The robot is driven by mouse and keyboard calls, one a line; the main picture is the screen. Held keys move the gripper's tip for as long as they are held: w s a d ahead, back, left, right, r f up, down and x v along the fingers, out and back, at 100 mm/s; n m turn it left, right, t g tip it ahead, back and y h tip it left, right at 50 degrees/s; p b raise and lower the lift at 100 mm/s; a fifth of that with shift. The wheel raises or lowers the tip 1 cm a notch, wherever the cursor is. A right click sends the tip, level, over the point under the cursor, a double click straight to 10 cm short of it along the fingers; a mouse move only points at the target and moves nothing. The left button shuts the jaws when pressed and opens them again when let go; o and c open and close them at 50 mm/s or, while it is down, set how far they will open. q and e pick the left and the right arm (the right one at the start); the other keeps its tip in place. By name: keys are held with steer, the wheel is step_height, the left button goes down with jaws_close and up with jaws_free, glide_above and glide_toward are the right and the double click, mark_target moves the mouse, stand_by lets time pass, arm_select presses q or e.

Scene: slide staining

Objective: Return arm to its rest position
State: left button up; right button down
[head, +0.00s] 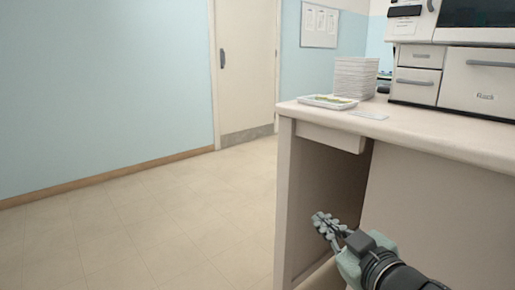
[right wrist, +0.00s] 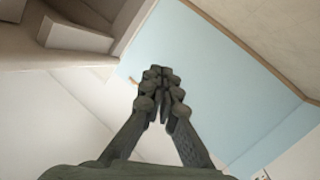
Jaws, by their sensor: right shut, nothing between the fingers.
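My right gripper (head: 325,222) is in the lower right of the head view, in front of the counter's open end and below the level of its top. Its fingers are shut with nothing between them; they also show shut and empty in the right wrist view (right wrist: 161,84). My left gripper is in neither view.
A counter (head: 440,135) fills the right side. On it are a shallow tray (head: 328,102) with something green, a stack of white trays (head: 356,77), a flat slide-like piece (head: 369,115) and a white machine (head: 478,78). The floor (head: 150,225) at left is clear. A door (head: 245,65) stands behind.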

steer(key=s+d+f+m+g+h, duration=0.1)
steer(key=s+d+f+g+h, duration=0.25)
steer(key=s+d+f, duration=0.65)
steer(key=s+d+f+m+g+h, duration=0.1)
steer(key=s+d+f+g+h, duration=0.3)
steer(key=s+f, duration=0.55)
steer(key=w+a+f+m+y, duration=0.1)
steer(key=a+f+m+y, duration=0.1)
steer(key=a+m, duration=0.3)
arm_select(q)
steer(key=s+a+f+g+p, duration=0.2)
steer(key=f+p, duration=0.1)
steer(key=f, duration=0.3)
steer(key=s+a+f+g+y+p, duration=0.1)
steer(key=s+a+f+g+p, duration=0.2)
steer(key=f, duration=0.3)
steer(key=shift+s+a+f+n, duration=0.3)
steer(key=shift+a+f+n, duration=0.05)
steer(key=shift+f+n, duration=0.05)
arm_select(e)
steer(key=s+d+f+g, duration=0.2)
steer(key=f, duration=0.4)
steer(key=s+d+f+g, duration=0.3)
steer(key=f, duration=0.4)
steer(key=shift+h, duration=0.45)
steer(key=shift+s+f, duration=0.1)
steer(key=shift+s, duration=0.05)
